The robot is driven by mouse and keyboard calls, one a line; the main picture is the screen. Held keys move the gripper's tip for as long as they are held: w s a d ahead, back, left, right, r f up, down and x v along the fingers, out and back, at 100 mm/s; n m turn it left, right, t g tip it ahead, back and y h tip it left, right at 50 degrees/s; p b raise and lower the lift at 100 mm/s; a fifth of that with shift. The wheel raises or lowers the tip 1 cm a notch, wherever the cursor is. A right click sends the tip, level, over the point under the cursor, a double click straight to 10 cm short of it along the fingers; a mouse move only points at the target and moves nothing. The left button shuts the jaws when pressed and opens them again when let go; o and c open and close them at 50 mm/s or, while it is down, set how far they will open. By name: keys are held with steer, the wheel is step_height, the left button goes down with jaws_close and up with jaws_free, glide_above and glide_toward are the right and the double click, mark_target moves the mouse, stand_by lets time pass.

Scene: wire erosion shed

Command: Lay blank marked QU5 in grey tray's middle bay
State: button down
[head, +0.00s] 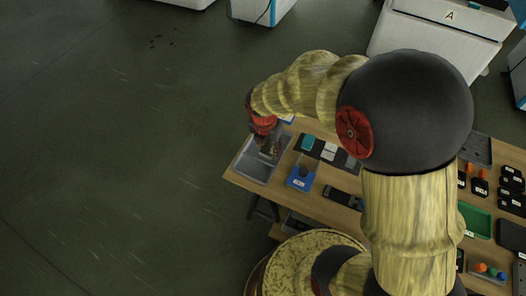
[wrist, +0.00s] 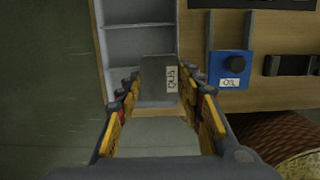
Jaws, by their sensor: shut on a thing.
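The grey tray (head: 240,171) lies at the left end of the wooden table in the head view. In the wrist view its bays are split by pale cross walls (wrist: 140,25). My gripper (wrist: 157,88) is shut on a flat grey blank (wrist: 152,92), whose white label, turned sideways, reads QU5. The blank is over the tray and covers part of it. I cannot tell its height above the tray or whether it touches. In the head view my gripper (head: 268,142) is over the tray's far part, with the blank hardly visible there.
A blue holder (wrist: 231,70) with a black knob and a label reading OIL stands right of the tray. A dark tray with light and teal pieces (head: 328,151) lies further back. A green tray (head: 474,219) and several black labelled parts lie at the right. Open floor is at the left.

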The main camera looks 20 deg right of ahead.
steer(key=w+f+b, duration=0.2)
steer(key=w+f, duration=0.3)
steer(key=f, duration=0.1)
steer(key=shift+w, duration=0.2)
steer(key=shift+w+f+b, duration=0.15)
steer(key=shift+f+b, duration=0.65)
steer(key=shift+f, duration=0.8)
steer(key=shift+f, duration=0.2)
steer(key=c, duration=1.2)
jaws_free()
steer(key=shift+f, duration=0.15)
